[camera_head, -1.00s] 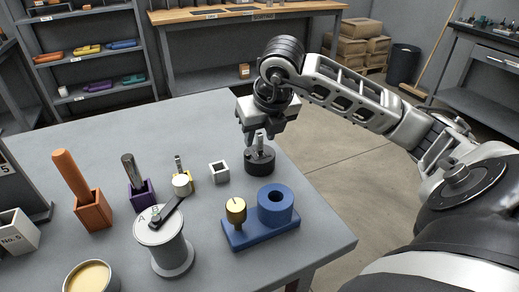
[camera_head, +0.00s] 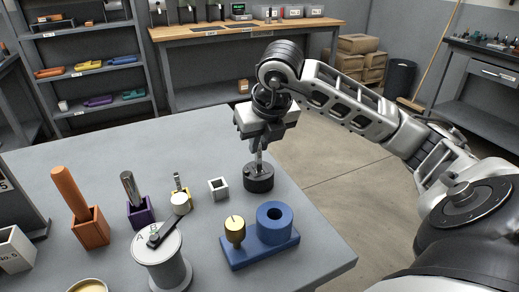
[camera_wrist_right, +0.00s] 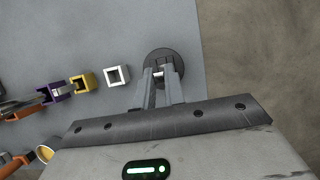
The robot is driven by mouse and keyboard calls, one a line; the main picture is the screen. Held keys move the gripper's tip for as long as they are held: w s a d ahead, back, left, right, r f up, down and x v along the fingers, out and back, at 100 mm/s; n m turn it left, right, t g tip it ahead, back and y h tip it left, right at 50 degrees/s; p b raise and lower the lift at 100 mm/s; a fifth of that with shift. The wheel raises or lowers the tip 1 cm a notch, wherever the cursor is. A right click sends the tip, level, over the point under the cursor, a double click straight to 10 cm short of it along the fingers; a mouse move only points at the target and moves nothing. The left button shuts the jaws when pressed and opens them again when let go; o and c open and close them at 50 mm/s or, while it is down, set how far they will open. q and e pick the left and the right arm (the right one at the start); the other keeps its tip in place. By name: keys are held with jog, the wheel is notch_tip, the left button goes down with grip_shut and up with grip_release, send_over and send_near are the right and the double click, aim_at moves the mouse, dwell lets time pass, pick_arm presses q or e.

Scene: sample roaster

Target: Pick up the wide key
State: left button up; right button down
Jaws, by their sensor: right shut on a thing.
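My right gripper (camera_head: 259,143) is shut on a slim silver key (camera_head: 258,160), which I take to be the wide key. The key hangs upright below the fingers, over the round black holder (camera_head: 258,183) near the table's right edge. I cannot tell whether its lower end is still inside the holder. In the right wrist view the fingers (camera_wrist_right: 158,76) close above the black holder (camera_wrist_right: 166,60) and mostly hide the key. My left gripper is not in view.
A small white square box (camera_head: 218,188) stands just left of the holder. A blue stand (camera_head: 268,250) with a brass knob is in front. Yellow, purple and orange boxes (camera_head: 91,230) and a grey spool (camera_head: 163,264) are further left. The back of the table is clear.

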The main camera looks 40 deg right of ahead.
pick_arm(q)
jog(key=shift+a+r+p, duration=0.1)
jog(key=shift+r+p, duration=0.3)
jog(key=shift+p, duration=0.55)
pick_arm(e)
jog(key=s+a+r, duration=0.7)
jog(key=s+r, duration=0.3)
jog(key=s, duration=0.1)
jog(key=shift+s+a+r, duration=0.3)
jog(key=shift+s, duration=0.05)
